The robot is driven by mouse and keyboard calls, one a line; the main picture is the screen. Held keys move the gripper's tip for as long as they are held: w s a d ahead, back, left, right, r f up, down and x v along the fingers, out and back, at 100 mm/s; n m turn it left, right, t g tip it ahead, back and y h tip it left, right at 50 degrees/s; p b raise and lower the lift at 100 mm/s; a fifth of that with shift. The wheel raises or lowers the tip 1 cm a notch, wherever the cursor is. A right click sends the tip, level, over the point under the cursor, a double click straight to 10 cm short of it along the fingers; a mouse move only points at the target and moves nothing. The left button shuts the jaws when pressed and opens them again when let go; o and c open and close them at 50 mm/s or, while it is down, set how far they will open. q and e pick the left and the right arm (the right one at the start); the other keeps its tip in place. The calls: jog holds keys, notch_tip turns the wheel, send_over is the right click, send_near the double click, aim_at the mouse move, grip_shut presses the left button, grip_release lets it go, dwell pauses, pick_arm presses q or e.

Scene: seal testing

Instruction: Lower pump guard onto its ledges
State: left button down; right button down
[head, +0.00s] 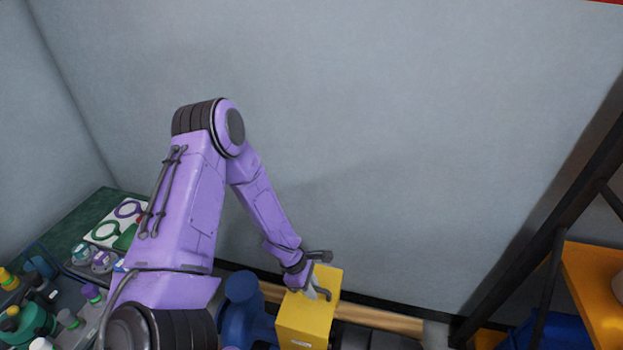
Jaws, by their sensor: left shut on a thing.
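The pump guard (303,325) is a yellow box-shaped cover near the bottom middle of the head view. My left gripper (318,290) reaches down from the left and is shut on the guard at its top. A blue pump body (244,300) shows to the left of the guard. The ledges are not clearly visible, and I cannot tell whether the guard touches them. The guard's lower part is cut off by the picture's bottom edge. My right gripper is not in view.
A green bench (82,222) at the left carries several bottles and a white board with rings (115,224). A grey wall (400,130) stands behind. A dark rack frame with an orange shelf (597,290) stands at the right.

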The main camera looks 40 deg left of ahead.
pick_arm(q)
jog(key=shift+w+f+b, duration=0.1)
jog(key=shift+f+b, duration=3)
jog(key=shift+f, duration=1.2)
jog(key=shift+f+b, duration=2.2)
jog(key=shift+f, duration=0.7)
jog(key=shift+f+b, duration=1.25)
jog(key=shift+f, duration=0.3)
jog(key=shift+f+b, duration=1.25)
jog(key=shift+f, duration=0.25)
jog(key=shift+d+f+b, duration=0.15)
jog(key=shift+f+b, duration=0.55)
jog(key=shift+f, duration=0.35)
jog(key=c, duration=1.1)
grip_release()
jog(key=shift+s, duration=0.2)
jog(key=shift+o, duration=0.9)
